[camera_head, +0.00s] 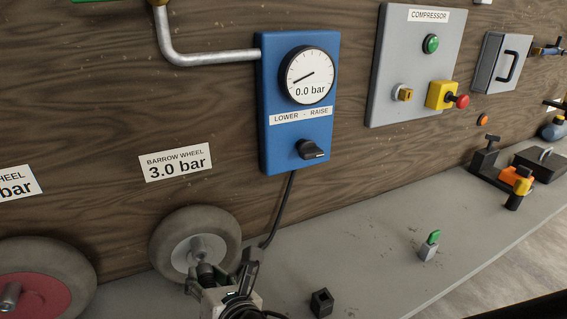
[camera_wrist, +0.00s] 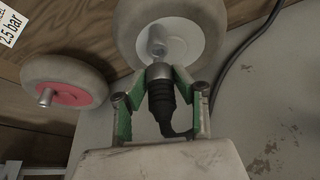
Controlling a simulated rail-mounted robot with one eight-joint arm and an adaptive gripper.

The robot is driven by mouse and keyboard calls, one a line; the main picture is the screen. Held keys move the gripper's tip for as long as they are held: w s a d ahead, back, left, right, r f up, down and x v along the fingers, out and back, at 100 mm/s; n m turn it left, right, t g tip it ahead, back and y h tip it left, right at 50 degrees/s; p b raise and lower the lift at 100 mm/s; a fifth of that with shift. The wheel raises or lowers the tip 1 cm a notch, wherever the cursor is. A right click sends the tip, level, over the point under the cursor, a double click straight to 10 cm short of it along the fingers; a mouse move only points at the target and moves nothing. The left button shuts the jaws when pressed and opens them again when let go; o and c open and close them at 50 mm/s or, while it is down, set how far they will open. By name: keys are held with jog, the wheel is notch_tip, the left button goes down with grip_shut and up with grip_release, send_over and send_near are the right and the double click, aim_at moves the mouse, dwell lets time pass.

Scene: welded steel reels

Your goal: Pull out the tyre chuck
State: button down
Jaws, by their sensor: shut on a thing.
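The tyre chuck (camera_wrist: 161,94) is a dark ribbed body with a grey metal head and a black hose. My gripper (camera_wrist: 160,104) is shut on it, with a green-padded finger on each side in the wrist view. The chuck's head points at the hub of the grey-white barrow wheel (camera_wrist: 185,42); I cannot tell whether they touch. In the head view my gripper (camera_head: 225,274) is in front of the lower part of that wheel (camera_head: 184,247), and the chuck (camera_head: 207,271) is partly hidden by the fingers.
A blue gauge panel (camera_head: 296,135) reading 0.0 bar hangs above, its black cable (camera_head: 279,208) running down to the bench (camera_head: 375,265). A red-hubbed wheel (camera_head: 60,284) stands left. A small black square holder (camera_head: 321,302) stands right of my gripper. A green-topped grey block (camera_head: 430,247) is farther right.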

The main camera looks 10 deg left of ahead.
jog(key=shift+s+d+f, duration=0.1)
jog(key=shift+s+d, duration=0.7)
jog(key=shift+s, duration=0.35)
jog(key=shift+s+d+f, duration=0.1)
jog(key=shift+s+d, duration=0.7)
jog(key=shift+s, duration=0.3)
